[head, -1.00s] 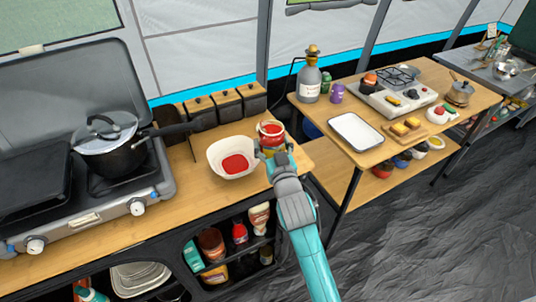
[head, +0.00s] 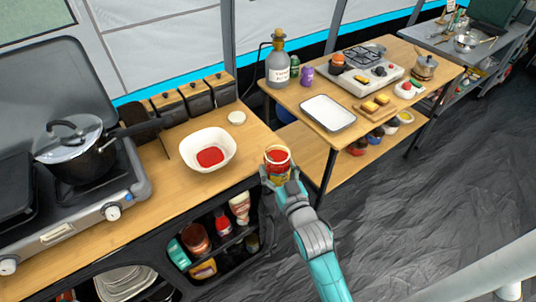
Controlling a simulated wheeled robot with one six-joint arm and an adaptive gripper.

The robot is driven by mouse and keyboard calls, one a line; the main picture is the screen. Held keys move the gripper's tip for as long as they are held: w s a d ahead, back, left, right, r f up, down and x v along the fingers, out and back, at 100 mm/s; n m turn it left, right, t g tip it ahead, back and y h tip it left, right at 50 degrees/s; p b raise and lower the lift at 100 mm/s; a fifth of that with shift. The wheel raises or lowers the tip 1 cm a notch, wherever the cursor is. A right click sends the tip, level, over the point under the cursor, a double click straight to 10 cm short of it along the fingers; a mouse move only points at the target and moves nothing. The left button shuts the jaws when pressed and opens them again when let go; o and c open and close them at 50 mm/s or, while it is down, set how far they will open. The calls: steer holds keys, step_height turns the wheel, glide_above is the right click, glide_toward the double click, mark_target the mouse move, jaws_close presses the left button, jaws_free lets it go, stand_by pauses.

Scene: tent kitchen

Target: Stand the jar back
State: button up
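The jar (head: 277,154) is open-topped, with red contents showing inside its rim. My gripper (head: 278,174) is closed around its lower part and holds it roughly upright, its mouth tipped slightly toward the camera. The jar overlaps the front right corner of the wooden counter (head: 180,195) in the picture; its base is hidden by my gripper, and I cannot tell its height. A white bowl (head: 190,152) with a red pool of sauce (head: 210,157) stands on the counter to the left of the jar. A small round whitish lid (head: 236,118) lies on the counter behind the bowl.
A stove with a lidded pot (head: 80,160) stands at the left. Several dark canisters (head: 195,98) line the back. Bottles and jars (head: 222,222) fill the shelf below. A second table holds a white tray (head: 328,112). Bare counter lies around the lid.

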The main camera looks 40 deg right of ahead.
steer(key=x, duration=1.7)
steer(key=shift+d+r, duration=0.1)
steer(key=shift+r, duration=0.05)
steer(key=shift+f, duration=0.35)
steer(key=o, duration=1.7)
steer(key=shift+f, duration=0.2)
steer(key=shift+o, duration=0.2)
steer(key=shift+r, duration=0.2)
steer(key=v, duration=1.2)
